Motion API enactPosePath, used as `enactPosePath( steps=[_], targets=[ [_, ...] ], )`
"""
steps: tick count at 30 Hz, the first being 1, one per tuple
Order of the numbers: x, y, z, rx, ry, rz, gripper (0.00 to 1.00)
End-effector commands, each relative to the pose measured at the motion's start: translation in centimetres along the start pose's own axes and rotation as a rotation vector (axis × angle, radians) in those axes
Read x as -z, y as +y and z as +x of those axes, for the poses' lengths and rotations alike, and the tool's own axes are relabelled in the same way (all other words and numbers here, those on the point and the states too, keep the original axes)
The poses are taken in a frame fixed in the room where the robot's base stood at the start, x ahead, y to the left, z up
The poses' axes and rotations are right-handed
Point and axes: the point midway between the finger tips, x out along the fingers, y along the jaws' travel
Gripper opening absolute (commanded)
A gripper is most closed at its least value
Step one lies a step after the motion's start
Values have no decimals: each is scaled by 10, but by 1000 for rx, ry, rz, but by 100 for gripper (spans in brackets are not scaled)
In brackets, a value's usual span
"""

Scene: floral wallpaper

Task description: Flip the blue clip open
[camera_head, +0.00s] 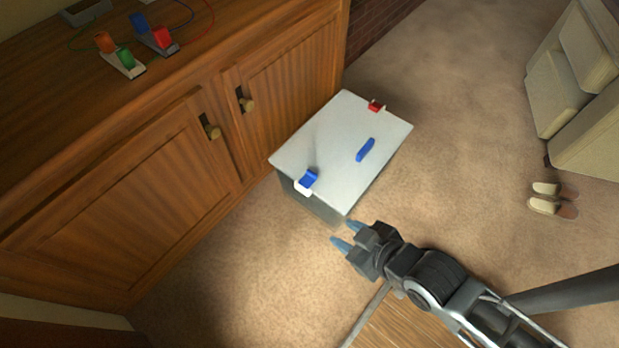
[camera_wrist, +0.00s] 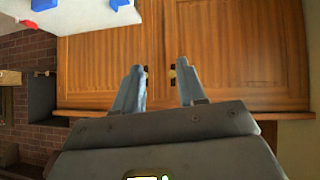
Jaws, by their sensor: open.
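A white-topped box (camera_head: 330,140) stands on the carpet in front of the wooden cabinet. The blue clip (camera_head: 309,179) sits at the box's near left edge on a white base; I cannot tell how far its flap is raised. A blue handle-like bar (camera_head: 366,150) lies on the middle right of the lid, and a red clip (camera_head: 376,106) is at the far edge. My gripper (camera_head: 342,243) is open and empty, below and right of the blue clip, apart from the box. In the wrist view the fingers (camera_wrist: 159,88) are spread, and part of the lid (camera_wrist: 85,18) shows at upper left.
The wooden cabinet (camera_head: 130,200) with knobbed doors borders the box on the left. Switch-like parts with orange, green, blue and red caps (camera_head: 122,57) lie on its top. Slippers (camera_head: 553,198) and a pale sofa (camera_head: 575,90) are at right. Carpet around the box's right side is clear.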

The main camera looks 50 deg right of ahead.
Motion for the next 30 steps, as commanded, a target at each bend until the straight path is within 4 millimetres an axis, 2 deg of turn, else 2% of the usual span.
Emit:
enactPosePath(
  steps=[1, 6, 10, 15, 18, 22, 25, 30],
  targets=[
    [-14, 3, 38, -8, -36, -4, 40],
    [-38, 15, 128, -11, -190, -21, 40],
    [-46, 30, 189, -6, -305, -30, 40],
    [-46, 58, 257, 14, -455, -37, 40],
    [-39, 77, 290, 32, -541, -38, 40],
    [-25, 106, 322, 62, -649, -35, 40],
    [-12, 126, 336, 88, -724, -32, 40],
    [8, 152, 346, 126, -813, -26, 40]
  ],
)
